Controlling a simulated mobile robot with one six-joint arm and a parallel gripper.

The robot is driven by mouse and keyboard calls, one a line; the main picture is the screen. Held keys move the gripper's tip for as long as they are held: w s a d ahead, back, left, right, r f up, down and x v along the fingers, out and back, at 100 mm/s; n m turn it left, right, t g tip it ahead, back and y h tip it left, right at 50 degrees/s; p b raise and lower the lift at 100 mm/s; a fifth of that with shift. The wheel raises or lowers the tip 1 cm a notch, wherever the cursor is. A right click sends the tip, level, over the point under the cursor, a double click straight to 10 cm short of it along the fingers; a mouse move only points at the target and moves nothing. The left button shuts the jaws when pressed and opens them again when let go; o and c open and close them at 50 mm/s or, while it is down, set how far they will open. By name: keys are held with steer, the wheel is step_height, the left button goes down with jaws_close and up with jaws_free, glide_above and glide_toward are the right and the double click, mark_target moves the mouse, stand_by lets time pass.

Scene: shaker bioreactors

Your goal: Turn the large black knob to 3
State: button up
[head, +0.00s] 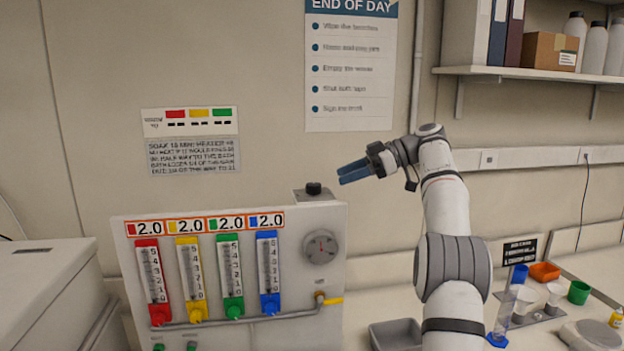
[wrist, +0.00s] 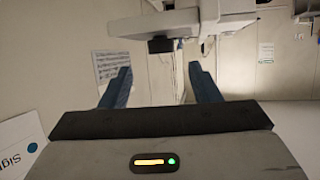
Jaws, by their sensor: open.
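A black knob (head: 314,188) stands on a small grey box on top of the white panel (head: 334,218), at its right end. No scale or number is readable on it. In the wrist view, a black knob (wrist: 160,45) shows beyond and between the fingertips, apart from them. My gripper (head: 346,173) has blue fingers, is open and empty, and is in the air a little above and to the right of the knob in the head view. The fingers point left there. The spread fingers also show in the wrist view (wrist: 161,68).
The panel carries red (head: 153,283), yellow (head: 191,278), green (head: 230,277) and blue (head: 268,274) flow tubes, each display reading 2.0. A round grey gauge (head: 320,247) and a yellow-handled valve (head: 327,300) are at its right. A shelf (head: 540,72) hangs upper right.

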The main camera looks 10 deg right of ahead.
mark_target(319, 184)
steer(key=x, duration=0.7)
steer(key=shift+a+r, duration=0.1)
steer(key=shift+a, duration=0.25)
steer(key=c, duration=1)
steer(key=shift+t+b, duration=0.3)
steer(key=shift+b, duration=0.25)
